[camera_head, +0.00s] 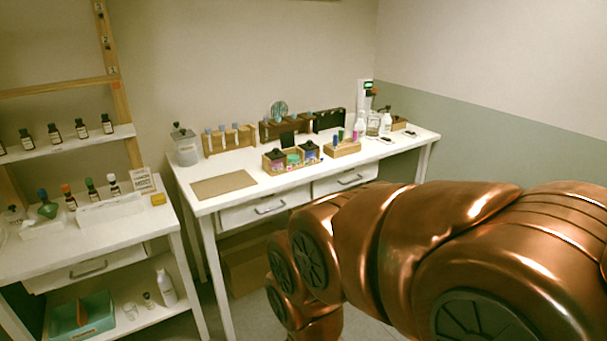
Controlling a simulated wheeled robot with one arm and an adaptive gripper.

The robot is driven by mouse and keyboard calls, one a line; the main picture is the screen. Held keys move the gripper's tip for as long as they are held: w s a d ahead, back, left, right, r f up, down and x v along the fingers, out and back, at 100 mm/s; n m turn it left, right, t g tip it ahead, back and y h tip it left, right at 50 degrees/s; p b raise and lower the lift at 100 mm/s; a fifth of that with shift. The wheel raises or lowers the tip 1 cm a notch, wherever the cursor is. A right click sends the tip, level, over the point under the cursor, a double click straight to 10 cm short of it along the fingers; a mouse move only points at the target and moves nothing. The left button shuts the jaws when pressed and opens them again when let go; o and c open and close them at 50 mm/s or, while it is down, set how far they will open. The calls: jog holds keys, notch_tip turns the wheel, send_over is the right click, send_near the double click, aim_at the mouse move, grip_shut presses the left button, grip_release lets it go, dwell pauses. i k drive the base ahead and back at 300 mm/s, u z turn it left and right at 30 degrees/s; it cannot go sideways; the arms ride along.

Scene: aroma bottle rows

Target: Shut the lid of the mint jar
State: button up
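A wooden box (292,168) on the white table holds small jars with coloured fronts. The middle jar (293,157) shows green and is probably the mint jar, but I cannot read its label. A dark square lid (287,140) appears to stand upright behind it, so this jar looks open. The jar on its left (276,166) shows pink and the one on its right (311,154) shows purple-blue; both have dark tops that look shut. My copper arm fills the lower right, and my gripper is out of view.
A brown mat (223,185) lies left of the box. Behind stand a test-tube rack (229,139) and a grey lidded canister (186,148). A wooden tray (343,149) and bottles (386,123) stand to the right. The table's front edge beside the mat is clear.

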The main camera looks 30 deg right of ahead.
aim_at(287, 138)
jog(key=k, duration=0.45)
jog(key=z, duration=2.35)
jog(key=i, duration=1.65)
jog(key=u, duration=2.35)
